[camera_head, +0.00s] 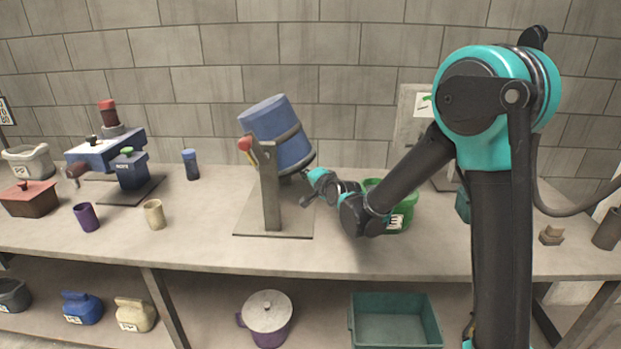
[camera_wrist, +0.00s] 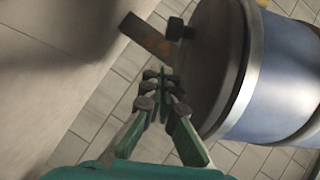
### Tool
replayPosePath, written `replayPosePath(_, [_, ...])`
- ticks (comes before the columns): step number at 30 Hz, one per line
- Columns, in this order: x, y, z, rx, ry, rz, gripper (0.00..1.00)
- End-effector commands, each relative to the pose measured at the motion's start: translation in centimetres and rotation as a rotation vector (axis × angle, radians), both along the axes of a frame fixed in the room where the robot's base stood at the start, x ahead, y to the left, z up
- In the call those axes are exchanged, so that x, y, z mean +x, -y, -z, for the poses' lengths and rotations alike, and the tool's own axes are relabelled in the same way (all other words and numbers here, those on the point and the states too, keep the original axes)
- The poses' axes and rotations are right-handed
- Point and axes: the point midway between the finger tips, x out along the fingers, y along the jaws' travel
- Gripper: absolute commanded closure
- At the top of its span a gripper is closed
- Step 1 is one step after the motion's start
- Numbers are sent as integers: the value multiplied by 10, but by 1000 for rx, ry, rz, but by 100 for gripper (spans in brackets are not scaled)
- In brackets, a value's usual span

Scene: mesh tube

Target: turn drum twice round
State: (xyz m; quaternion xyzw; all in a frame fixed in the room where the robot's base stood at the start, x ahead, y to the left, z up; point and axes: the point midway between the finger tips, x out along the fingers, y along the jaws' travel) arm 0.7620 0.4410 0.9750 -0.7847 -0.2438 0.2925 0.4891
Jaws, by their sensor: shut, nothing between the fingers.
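The blue drum (camera_head: 279,137) is tilted on a grey stand (camera_head: 270,200) with a flat base plate on the bench. A red-ended handle (camera_head: 245,144) sticks out at the stand's upper left. My gripper (camera_head: 305,203) is at the lower right of the drum, beside the stand. In the wrist view my gripper (camera_wrist: 160,75) is shut and empty, its fingertips close to the drum's dark end. The drum (camera_wrist: 280,80) fills the right side there, with a blue wall and pale band. A brown-and-dark bar (camera_wrist: 148,36) lies just beyond the fingertips. I cannot tell whether they touch anything.
A green bucket (camera_head: 402,215) stands behind my forearm on the bench (camera_head: 330,245). Left of the stand are a beige cup (camera_head: 154,214), a purple cup (camera_head: 87,217) and a blue jar (camera_head: 190,164). A blue machine (camera_head: 105,155) stands further left. The bench front before the stand is clear.

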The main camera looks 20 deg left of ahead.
Motion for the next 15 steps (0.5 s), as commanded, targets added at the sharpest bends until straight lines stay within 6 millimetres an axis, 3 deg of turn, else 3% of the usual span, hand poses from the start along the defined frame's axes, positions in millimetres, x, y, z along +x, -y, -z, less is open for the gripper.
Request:
replayPosePath(6, [-2, -24, 10, -1, 1, -3, 100])
replayPosePath(15, [-2, -34, 15, 0, 0, 0, 100])
